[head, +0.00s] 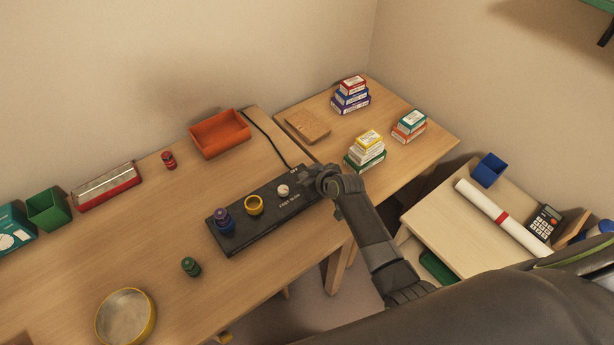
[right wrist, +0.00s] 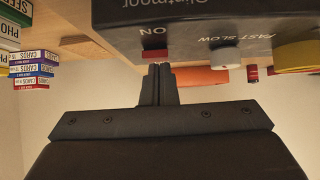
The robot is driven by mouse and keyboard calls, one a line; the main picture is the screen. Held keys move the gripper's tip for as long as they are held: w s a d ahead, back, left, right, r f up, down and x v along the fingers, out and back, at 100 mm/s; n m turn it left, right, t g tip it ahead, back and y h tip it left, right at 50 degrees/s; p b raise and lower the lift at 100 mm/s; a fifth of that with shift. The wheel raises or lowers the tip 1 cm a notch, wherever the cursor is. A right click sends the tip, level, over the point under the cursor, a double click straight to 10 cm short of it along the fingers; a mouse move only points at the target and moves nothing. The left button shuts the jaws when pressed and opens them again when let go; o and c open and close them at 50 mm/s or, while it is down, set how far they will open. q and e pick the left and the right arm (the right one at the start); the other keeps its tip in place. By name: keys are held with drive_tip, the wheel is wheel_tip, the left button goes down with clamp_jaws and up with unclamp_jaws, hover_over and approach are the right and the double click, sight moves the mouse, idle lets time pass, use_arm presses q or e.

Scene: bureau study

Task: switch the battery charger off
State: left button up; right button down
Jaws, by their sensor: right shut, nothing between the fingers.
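The battery charger (head: 240,241) is a long black slab lying at the front right of the long desk. It carries a blue and purple round piece, a yellow ring (head: 254,205) and a white knob (head: 283,190). In the right wrist view the charger (right wrist: 190,20) shows a red switch (right wrist: 155,54) beside the word ON, and the white knob (right wrist: 225,56) by FAST SLOW. My right gripper (head: 314,180) is over the charger's right end, hiding the switch in the head view. Its shut, empty fingertips (right wrist: 157,68) are right at the red switch; I cannot tell whether they touch. My left gripper is out of view.
A cable (head: 262,134) runs from the charger to the back. An orange tray (head: 220,135) stands behind it, and a green piece (head: 190,266) in front. Stacked card boxes (head: 367,150) stand on the right table. A round yellow-rimmed dish (head: 126,317) is front left.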

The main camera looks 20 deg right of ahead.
drive_tip(key=shift+w+a+r, duration=0.15)
drive_tip(key=shift+w+a, duration=0.1)
drive_tip(key=shift+w, duration=0.5)
drive_tip(key=shift+r, duration=0.1)
